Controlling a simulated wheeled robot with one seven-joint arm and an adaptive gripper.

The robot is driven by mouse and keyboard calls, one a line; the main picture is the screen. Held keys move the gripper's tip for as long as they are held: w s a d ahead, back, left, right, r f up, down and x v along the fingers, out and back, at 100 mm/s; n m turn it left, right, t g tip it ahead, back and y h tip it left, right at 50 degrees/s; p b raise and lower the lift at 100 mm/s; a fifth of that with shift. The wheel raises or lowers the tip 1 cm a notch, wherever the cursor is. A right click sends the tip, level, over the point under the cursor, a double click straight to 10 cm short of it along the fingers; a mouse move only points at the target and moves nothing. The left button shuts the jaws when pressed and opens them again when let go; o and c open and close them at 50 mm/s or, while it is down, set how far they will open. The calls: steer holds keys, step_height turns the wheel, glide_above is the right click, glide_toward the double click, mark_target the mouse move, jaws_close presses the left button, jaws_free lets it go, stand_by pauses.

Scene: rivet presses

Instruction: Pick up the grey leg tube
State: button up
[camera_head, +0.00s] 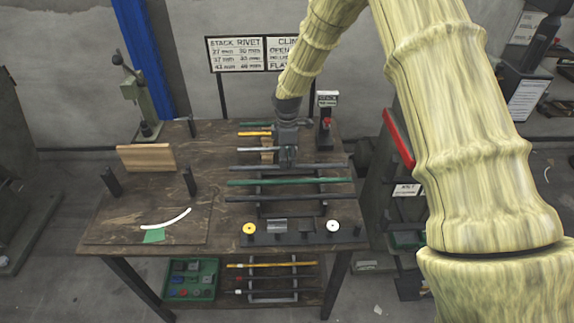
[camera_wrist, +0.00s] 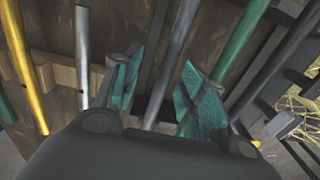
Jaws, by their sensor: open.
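A long grey tube (camera_head: 320,167) lies crosswise on a dark rack on the wooden table; in the wrist view it (camera_wrist: 173,58) runs between my two fingers. A shorter, lighter grey tube (camera_head: 248,149) with a small hole lies behind it, seen left of the fingers in the wrist view (camera_wrist: 82,60). I cannot tell which of these is the leg tube. My gripper (camera_head: 288,163) points down over the long grey tube. Its teal finger pads (camera_wrist: 160,82) are apart, with no visible grip on the tube. My gripper hides part of the tube in the head view.
A green tube (camera_head: 250,183) and a dark tube (camera_head: 275,198) lie in front; a yellow tube (camera_head: 255,133) lies behind. A small press (camera_head: 325,125) stands at the back right. A wooden block (camera_head: 146,157) stands on the left.

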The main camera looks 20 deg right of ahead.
steer(key=shift+s+f, duration=0.2)
steer(key=shift+f, duration=0.05)
steer(key=shift+s+d+f+p, duration=0.1)
steer(key=shift+s+f+p, duration=0.25)
steer(key=shift+s, duration=0.3)
steer(key=shift+w+f, duration=0.5)
steer(key=shift+f, duration=0.05)
steer(key=shift+s+r, duration=0.25)
steer(key=c, duration=0.6)
jaws_close()
